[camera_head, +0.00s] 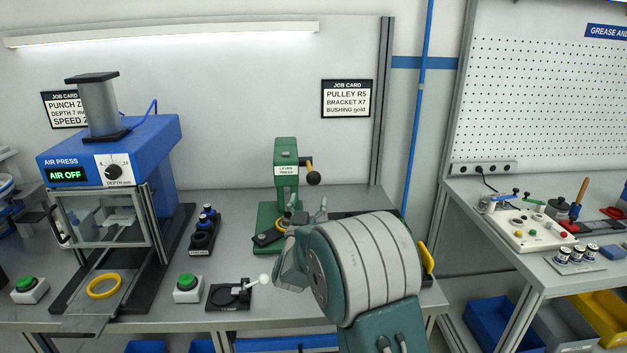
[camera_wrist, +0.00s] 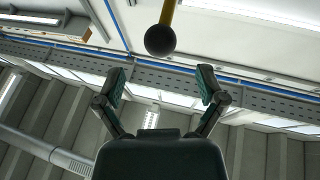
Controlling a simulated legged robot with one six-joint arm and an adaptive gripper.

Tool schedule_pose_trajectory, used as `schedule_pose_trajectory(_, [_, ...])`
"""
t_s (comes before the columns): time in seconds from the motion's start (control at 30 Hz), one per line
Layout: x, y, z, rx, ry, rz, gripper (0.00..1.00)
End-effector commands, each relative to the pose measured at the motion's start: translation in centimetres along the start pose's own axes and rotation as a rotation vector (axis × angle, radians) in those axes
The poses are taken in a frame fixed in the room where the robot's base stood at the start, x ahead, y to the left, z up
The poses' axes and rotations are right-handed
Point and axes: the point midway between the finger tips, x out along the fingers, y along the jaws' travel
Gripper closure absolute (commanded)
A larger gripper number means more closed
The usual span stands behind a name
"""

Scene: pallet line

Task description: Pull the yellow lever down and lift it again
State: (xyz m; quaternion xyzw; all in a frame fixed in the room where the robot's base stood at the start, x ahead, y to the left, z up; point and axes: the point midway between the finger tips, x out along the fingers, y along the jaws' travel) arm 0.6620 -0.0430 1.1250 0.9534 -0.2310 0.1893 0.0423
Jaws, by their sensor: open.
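The green lever press (camera_head: 286,168) stands at the back of the bench. Its yellow lever (camera_head: 309,163) sticks out to the right and ends in a black ball knob. In the wrist view the yellow lever (camera_wrist: 169,12) and its black ball (camera_wrist: 160,39) are at the top centre, beyond my fingertips. My gripper (camera_wrist: 161,80) is open, with its fingers spread wide and nothing between them. In the head view my gripper (camera_head: 307,209) is below the ball, apart from it, in front of the press base. My own wrist hides part of the bench there.
A blue air press (camera_head: 110,150) stands on the left. A black holder with dark parts (camera_head: 204,232), a green button box (camera_head: 188,288) and a small black fixture (camera_head: 228,296) are on the bench. A second bench (camera_head: 530,275) is on the right.

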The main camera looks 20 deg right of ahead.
Motion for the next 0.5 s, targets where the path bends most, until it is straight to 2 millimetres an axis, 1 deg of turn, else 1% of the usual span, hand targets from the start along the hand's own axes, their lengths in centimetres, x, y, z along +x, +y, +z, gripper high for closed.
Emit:
schedule_pose_trajectory(0.03, [1.0, 0.0, 0.0, 0.000, 0.002, 0.002, 0.11])
schedule_pose_trajectory(0.1, [2.3, 0.1, 0.0, 0.000, 0.002, 0.001, 0.11])
schedule_pose_trajectory(0.3, [5.5, 0.0, 0.0, -0.001, 0.002, 0.000, 0.11])
schedule_pose_trajectory(0.4, [6.4, 0.0, 0.0, 0.000, 0.003, 0.000, 0.11])
schedule_pose_trajectory(0.5, [6.8, 0.0, 0.0, -0.001, 0.001, -0.001, 0.11])
